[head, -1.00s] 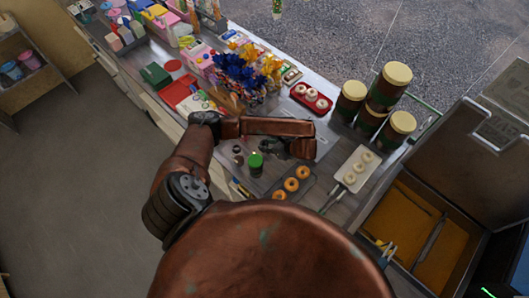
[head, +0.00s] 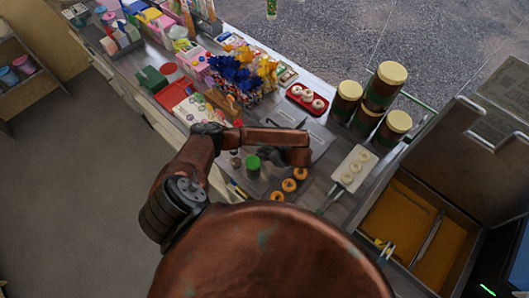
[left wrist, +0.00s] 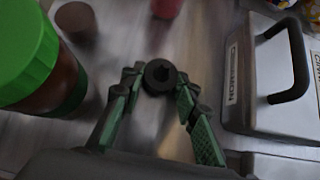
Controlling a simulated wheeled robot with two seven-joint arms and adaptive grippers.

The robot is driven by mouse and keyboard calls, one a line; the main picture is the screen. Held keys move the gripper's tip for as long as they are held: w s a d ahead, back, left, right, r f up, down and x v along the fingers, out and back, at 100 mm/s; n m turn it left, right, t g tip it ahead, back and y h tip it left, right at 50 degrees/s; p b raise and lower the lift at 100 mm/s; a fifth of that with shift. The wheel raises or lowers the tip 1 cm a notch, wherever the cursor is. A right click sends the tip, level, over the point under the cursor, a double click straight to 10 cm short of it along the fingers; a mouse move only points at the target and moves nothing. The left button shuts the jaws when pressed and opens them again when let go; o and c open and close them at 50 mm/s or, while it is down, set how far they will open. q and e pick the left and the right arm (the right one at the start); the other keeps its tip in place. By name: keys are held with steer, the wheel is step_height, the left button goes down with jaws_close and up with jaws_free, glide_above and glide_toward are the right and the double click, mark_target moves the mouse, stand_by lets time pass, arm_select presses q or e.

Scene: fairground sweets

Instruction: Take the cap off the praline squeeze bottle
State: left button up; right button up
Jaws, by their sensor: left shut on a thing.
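My left gripper (left wrist: 159,84) shows in the left wrist view with its two green-padded fingers around a small black round piece with a dark hole. The piece looks like the squeeze bottle's cap (left wrist: 160,76), seen end-on. The fingertips close on its sides. Any bottle body below it is hidden, so I cannot tell whether the cap is on or off. In the head view the left gripper (head: 272,160) is small and blurred, just right of a green-lidded jar. My right gripper is not in view.
The green-lidded brown jar (left wrist: 28,50) stands close left of the gripper; its lid also shows in the head view (head: 253,162). A grey appliance with a black handle (left wrist: 262,90) is at right. Orange rings (head: 289,185) and a white doughnut tray (head: 345,188) lie nearby.

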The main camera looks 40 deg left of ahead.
arm_select(q)
steer(key=shift+f, duration=0.3)
steer(key=shift+c, duration=0.2)
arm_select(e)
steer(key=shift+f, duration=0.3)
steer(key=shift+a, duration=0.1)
arm_select(q)
steer(key=o, duration=1.1)
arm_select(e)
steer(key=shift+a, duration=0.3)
arm_select(q)
steer(key=shift+r, duration=0.1)
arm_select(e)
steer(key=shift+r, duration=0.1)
